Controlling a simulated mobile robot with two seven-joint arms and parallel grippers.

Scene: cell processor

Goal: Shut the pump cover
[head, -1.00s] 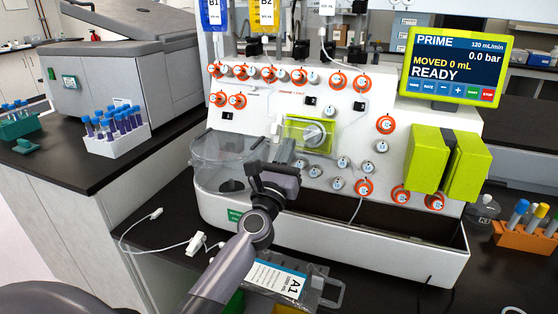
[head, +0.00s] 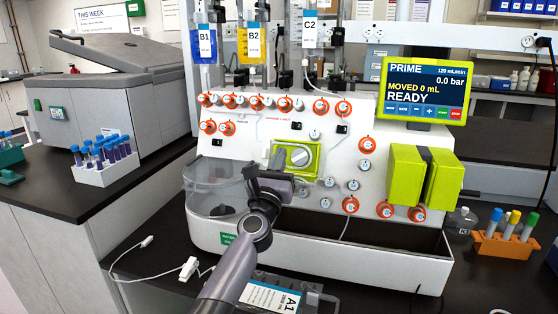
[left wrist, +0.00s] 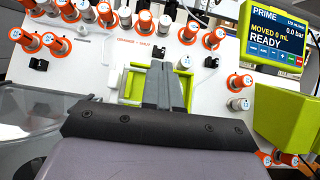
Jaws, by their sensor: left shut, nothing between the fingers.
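The pump (head: 297,158) is a lime-green square frame around a grey round rotor on the white machine's front panel. In the left wrist view the green frame (left wrist: 137,84) shows on both sides of my fingers. I cannot clearly tell its cover from the frame or how far the cover stands open. My left gripper (head: 284,178) is shut and empty, just below and left of the rotor. In the left wrist view its closed fingertips (left wrist: 161,68) overlap the pump and hide its middle; contact cannot be told. My right gripper is not in view.
A clear round vessel (head: 207,190) stands left of my gripper. Orange-ringed valves surround the pump on the white machine (head: 315,235). Two lime-green blocks (head: 405,174) and a screen reading READY (head: 424,90) are at right. A cable (head: 125,279) lies on the bench.

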